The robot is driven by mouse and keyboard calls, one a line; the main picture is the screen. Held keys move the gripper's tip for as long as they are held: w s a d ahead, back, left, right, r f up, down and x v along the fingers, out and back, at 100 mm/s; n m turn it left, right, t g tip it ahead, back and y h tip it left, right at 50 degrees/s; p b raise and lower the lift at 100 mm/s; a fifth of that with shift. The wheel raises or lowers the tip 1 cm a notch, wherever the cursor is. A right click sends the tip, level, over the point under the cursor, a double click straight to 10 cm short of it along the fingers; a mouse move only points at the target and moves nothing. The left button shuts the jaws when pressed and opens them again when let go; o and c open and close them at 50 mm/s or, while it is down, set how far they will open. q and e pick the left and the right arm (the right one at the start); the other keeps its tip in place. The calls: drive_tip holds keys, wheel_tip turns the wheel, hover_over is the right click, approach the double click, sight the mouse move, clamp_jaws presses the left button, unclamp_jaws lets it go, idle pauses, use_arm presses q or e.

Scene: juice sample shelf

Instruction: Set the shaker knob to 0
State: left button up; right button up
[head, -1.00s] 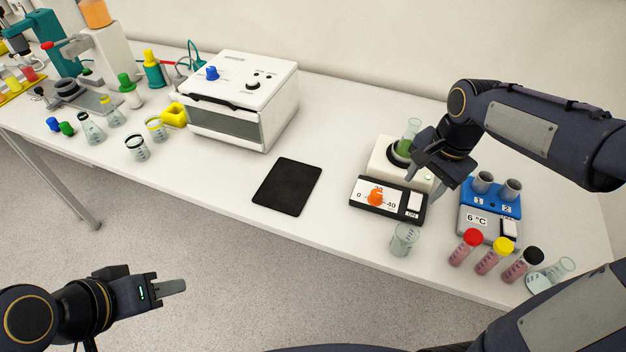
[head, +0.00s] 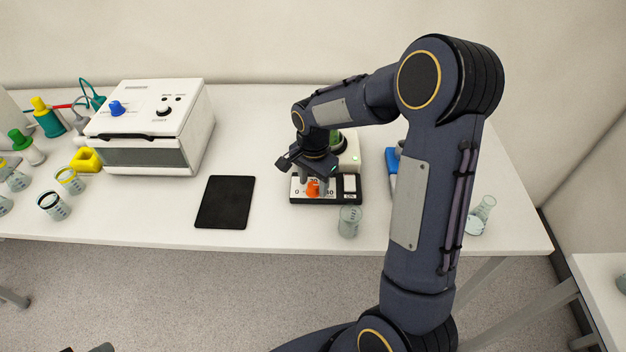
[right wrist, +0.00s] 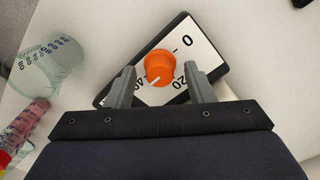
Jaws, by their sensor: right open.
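The shaker (head: 352,165) stands on the table with a dark-framed white dial panel (right wrist: 205,55) on its front. Its orange knob (head: 313,188) also shows in the right wrist view (right wrist: 159,66). There, the knob's white mark points to the lower left, away from the 0 and between the 20 and the partly hidden 40. My right gripper (head: 312,183) is open at the panel, with its fingers (right wrist: 159,72) on either side of the knob and visible gaps. Only a small piece of my left gripper (head: 103,347) shows at the bottom edge; its jaws cannot be made out.
A glass beaker (head: 349,221) stands just in front of the shaker. A black pad (head: 225,202) lies to its left, with a white box machine (head: 155,130) beyond. A blue tube holder (head: 391,165) is partly hidden by my right arm.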

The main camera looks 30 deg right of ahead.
drive_tip(key=c, duration=1)
